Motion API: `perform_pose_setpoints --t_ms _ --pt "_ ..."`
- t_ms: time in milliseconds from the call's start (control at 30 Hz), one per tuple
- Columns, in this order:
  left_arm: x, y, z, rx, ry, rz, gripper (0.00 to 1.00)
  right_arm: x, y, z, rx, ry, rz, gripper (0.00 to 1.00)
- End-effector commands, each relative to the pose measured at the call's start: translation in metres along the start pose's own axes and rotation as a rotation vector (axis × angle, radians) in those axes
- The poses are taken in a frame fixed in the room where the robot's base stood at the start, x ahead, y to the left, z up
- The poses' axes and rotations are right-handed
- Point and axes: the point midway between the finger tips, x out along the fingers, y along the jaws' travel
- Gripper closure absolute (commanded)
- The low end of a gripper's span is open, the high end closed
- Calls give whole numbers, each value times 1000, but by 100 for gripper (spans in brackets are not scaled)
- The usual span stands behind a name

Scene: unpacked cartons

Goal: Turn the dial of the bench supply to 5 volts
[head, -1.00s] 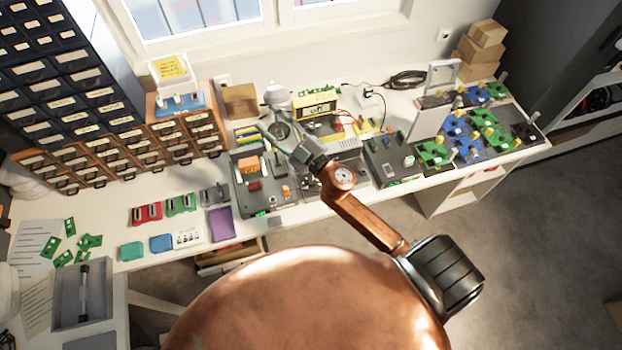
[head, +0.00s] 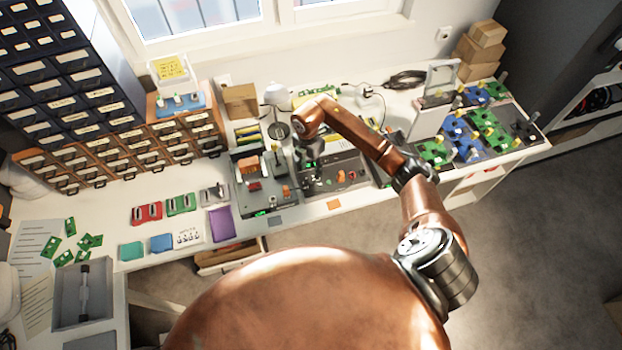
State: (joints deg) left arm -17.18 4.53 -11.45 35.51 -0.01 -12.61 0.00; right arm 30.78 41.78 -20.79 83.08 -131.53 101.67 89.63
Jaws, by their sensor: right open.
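A grey bench unit (head: 345,161) with orange and red parts on its top stands in the middle of the bench, and I take it for the bench supply. Its dial and markings are too small to read. My right gripper (head: 313,180) points down over the left part of this unit. It is open, with nothing seen between its fingers. I cannot tell whether the fingers touch anything. My right forearm hides part of the unit's back and the bench behind it. My left gripper is not in view.
Another grey unit (head: 282,208) with a green display stands just left. A purple pad (head: 221,224) and red and green blocks lie left. Drawer cabinets (head: 120,155) line the back left. Bare bench shows at the front edge.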

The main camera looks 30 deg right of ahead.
Motion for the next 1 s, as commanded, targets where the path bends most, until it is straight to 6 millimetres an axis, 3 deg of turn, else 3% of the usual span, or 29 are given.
perform_pose_setpoints --t_ms 300,500,833,1000 --pt "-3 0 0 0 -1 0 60 48 -2 -2 1 5 -4 59" --pt "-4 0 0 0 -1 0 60 69 0 -2 -1 5 0 59" --pt "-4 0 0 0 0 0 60 74 -1 -2 -2 3 0 59" --pt "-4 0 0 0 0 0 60 74 -1 -2 -2 3 0 69"
